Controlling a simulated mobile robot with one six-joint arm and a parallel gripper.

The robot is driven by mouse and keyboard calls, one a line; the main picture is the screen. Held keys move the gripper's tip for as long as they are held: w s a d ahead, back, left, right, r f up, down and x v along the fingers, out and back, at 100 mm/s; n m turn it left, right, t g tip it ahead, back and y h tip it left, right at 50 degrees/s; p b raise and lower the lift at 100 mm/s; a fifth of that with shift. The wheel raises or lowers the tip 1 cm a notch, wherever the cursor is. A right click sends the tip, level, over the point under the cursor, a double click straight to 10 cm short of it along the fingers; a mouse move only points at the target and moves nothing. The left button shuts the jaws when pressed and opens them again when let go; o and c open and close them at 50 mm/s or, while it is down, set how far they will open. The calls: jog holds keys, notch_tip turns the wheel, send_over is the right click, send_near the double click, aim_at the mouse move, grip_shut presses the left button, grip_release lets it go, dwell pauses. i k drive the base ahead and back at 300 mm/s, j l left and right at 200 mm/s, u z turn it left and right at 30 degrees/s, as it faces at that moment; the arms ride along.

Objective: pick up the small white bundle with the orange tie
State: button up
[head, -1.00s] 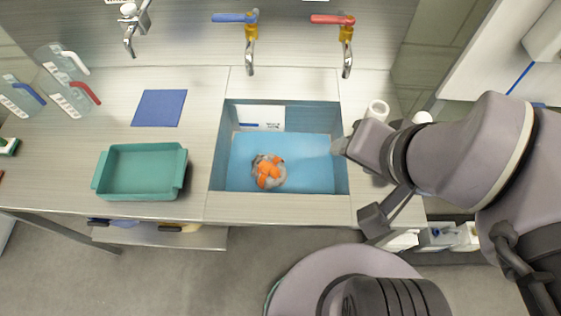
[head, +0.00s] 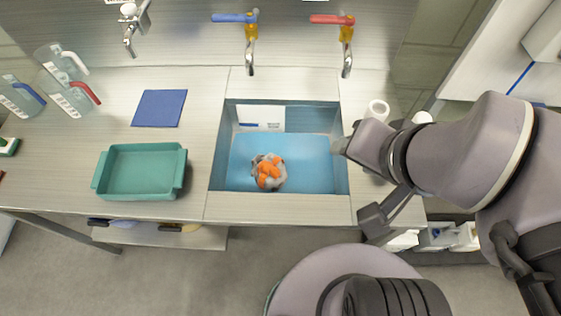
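The small white bundle with the orange tie (head: 269,172) sits in the sink (head: 233,115), left of its middle, on the blue bottom or in blue water; I cannot tell which. Its orange parts cover much of its top and whitish-grey material shows around them. My gripper (head: 339,146) is at the right wall of the sink, to the right of and apart from the bundle. Only a small grey tip of it shows, and my wrist hides the rest, so I cannot see whether it is open.
A green tray (head: 140,172) stands on the counter left of the sink, with a blue cloth or mat (head: 159,108) behind it. Blue-handled (head: 236,17) and red-handled (head: 333,19) taps hang over the sink's back. A white roll (head: 377,109) stands right. Measuring jugs (head: 62,62) stand far left.

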aim_at(269, 171)
jog(key=j, duration=1.65)
